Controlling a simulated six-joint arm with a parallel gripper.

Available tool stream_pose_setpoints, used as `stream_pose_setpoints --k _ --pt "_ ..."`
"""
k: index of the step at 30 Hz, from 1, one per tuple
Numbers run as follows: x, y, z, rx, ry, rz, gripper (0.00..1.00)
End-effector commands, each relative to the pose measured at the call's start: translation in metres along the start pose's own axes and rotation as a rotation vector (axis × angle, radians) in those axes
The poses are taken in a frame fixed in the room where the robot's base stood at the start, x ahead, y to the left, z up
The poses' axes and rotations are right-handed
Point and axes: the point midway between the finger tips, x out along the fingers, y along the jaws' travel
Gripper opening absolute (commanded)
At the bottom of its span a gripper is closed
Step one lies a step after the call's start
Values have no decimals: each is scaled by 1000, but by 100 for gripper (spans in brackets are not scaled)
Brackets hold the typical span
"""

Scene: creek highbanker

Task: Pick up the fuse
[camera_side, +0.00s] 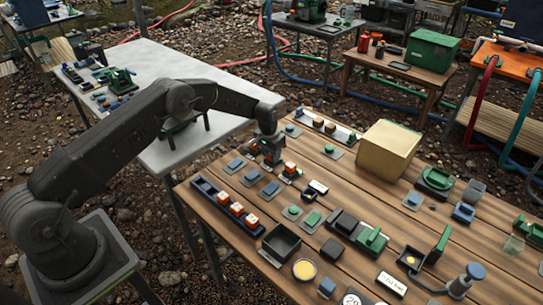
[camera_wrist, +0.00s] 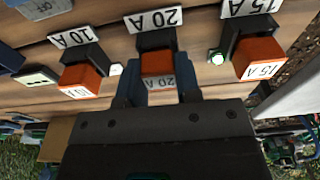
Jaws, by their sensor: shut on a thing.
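In the wrist view an orange fuse (camera_wrist: 157,63) with a white 20 A label sits between my two dark fingers. My gripper (camera_wrist: 158,88) is shut on it. A black holder (camera_wrist: 153,40) is right behind the fuse, with a 20 A plate beyond; I cannot tell whether the fuse is still seated in it. A 10 A fuse (camera_wrist: 80,78) is to the left and a 15 A fuse (camera_wrist: 259,58) to the right, each at its own black holder. In the side view my gripper (camera_side: 268,157) is low over the wooden table, hiding most of the held fuse.
Another orange fuse (camera_side: 290,168) stands just right of my gripper. A dark blue rail (camera_side: 207,189) with several orange-and-white pieces lies in front. A black tray (camera_side: 281,243), a cardboard-coloured box (camera_side: 388,150) and several small green and blue parts stand on the table (camera_side: 340,190).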

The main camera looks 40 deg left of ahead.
Motion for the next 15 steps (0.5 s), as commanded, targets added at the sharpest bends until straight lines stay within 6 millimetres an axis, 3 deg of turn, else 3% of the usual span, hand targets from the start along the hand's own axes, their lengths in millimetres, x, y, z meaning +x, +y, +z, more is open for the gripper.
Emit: stream_pose_setpoints --k 7,12,15 --pt "-15 0 -3 0 3 -1 9" --pt "-44 0 -6 -1 4 -3 9" --pt "-57 -20 6 -6 -1 -2 9"
